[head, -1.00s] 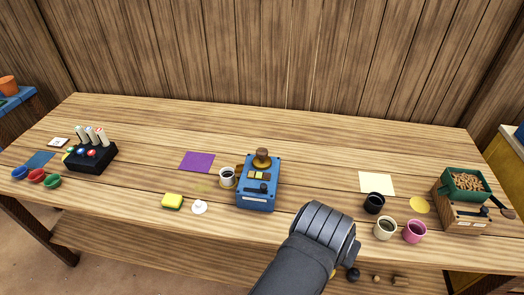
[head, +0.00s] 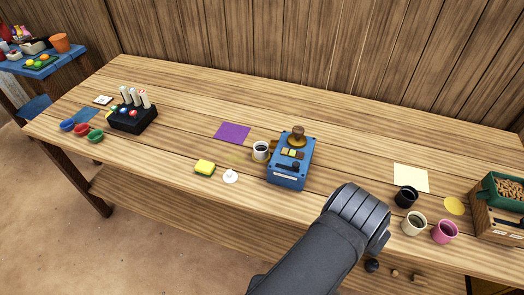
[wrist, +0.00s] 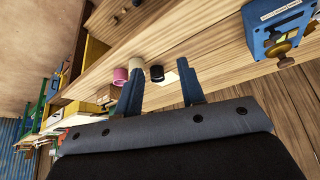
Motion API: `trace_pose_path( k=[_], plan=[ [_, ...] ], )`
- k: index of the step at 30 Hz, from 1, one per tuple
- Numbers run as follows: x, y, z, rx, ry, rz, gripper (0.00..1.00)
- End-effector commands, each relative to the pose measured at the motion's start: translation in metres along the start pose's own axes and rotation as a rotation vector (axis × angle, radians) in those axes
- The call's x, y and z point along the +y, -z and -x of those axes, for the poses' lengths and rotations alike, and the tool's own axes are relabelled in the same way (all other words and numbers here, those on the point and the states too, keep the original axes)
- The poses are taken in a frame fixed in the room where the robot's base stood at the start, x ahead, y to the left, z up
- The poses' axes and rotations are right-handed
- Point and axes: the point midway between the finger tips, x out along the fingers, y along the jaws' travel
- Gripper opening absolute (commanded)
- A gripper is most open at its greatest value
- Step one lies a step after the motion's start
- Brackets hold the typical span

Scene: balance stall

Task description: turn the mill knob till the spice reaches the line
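A wooden box mill with a green hopper (head: 504,190) full of brown pieces stands at the right end of the table, cut off by the head view's edge. Its crank and knob are out of the head view. A blue box (head: 291,170) with a wooden knob (head: 298,134) on top stands mid-table; it also shows at upper right in the wrist view (wrist: 280,27). No spice level or line can be made out. My gripper (wrist: 159,69) is open and empty, its two fingers apart. In the head view my wrist hides the fingers, in front of the table's right half.
A black cup (head: 406,196), a cream cup (head: 414,223) and a pink cup (head: 445,231) stand between my wrist and the mill. A cup of dark liquid (head: 261,151) sits beside the blue box. A lever box (head: 133,120) is far left. The table's back strip is clear.

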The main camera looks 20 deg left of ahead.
Motion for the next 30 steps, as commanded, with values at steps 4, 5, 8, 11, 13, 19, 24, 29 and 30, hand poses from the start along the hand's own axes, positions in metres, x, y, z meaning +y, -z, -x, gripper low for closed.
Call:
trace_pose_path(
  k=[4, 5, 8, 11, 13, 19, 24, 29, 30],
  plan=[
    [0.000, 0.000, 0.000, 0.000, 0.000, 0.000, 0.36],
    [0.000, 0.000, 0.000, 0.000, 0.000, 0.000, 0.36],
    [0.000, 0.000, 0.000, 0.000, 0.000, 0.000, 0.36],
    [0.000, 0.001, 0.000, 0.000, 0.000, 0.001, 0.52],
    [0.001, 0.005, 0.000, -0.001, -0.003, 0.004, 0.58],
    [0.013, 0.041, -0.005, -0.008, -0.023, 0.030, 0.58],
    [0.028, 0.086, -0.017, -0.016, -0.039, 0.078, 0.58],
    [0.029, 0.132, -0.030, -0.044, -0.025, 0.171, 0.58],
    [0.024, 0.145, -0.033, -0.057, -0.014, 0.206, 0.58]
  ],
)
